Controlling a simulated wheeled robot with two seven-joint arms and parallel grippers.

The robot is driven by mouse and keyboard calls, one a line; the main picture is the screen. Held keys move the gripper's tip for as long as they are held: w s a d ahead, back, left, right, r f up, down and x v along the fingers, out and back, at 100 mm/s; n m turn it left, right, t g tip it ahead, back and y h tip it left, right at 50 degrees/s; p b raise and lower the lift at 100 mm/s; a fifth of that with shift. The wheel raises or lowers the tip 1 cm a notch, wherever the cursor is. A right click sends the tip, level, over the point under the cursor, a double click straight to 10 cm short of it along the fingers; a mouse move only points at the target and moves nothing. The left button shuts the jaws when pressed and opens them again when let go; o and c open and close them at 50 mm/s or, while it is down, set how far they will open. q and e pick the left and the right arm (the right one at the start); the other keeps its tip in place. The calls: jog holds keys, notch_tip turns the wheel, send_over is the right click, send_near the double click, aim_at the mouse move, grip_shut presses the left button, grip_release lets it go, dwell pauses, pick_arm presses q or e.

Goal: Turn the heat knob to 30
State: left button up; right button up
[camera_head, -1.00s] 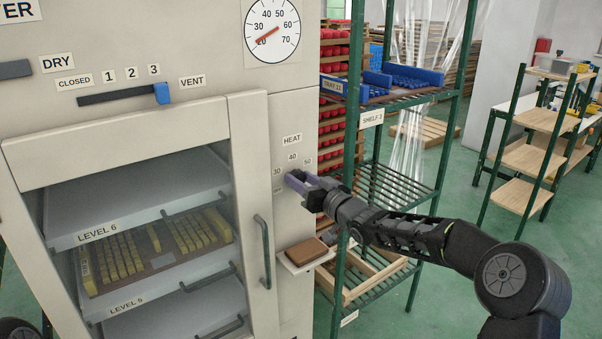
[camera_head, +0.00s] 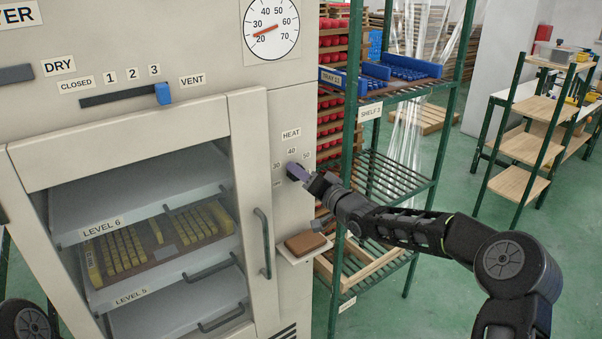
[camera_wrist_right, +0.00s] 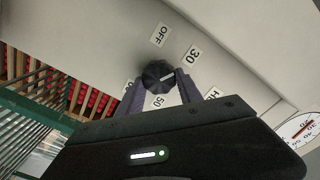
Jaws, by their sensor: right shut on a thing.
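The heat knob (camera_wrist_right: 158,73) is dark and round with a white mark, on the dryer's pale front panel (camera_head: 292,112). My right gripper (camera_wrist_right: 158,80) is shut on it, one finger each side; in the head view the gripper (camera_head: 292,167) covers the knob. In the wrist view the mark points right, about between the 30 label (camera_wrist_right: 192,55) and the side where a finger hides 40; the exact setting is unclear. The OFF label (camera_wrist_right: 159,35) and 50 label (camera_wrist_right: 157,101) also show. My left gripper is not in view.
The temperature dial (camera_head: 271,27) has its red needle between 20 and 30. A small ledge with a brown block (camera_head: 305,243) sits below the gripper. The glass door's handle (camera_head: 263,243) is left of it. A green rack (camera_head: 349,140) stands close at the right.

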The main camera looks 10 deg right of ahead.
jog(key=o, duration=1.4)
jog(key=shift+c, duration=0.2)
jog(key=b+v, duration=0.2)
jog(key=v, duration=0.6)
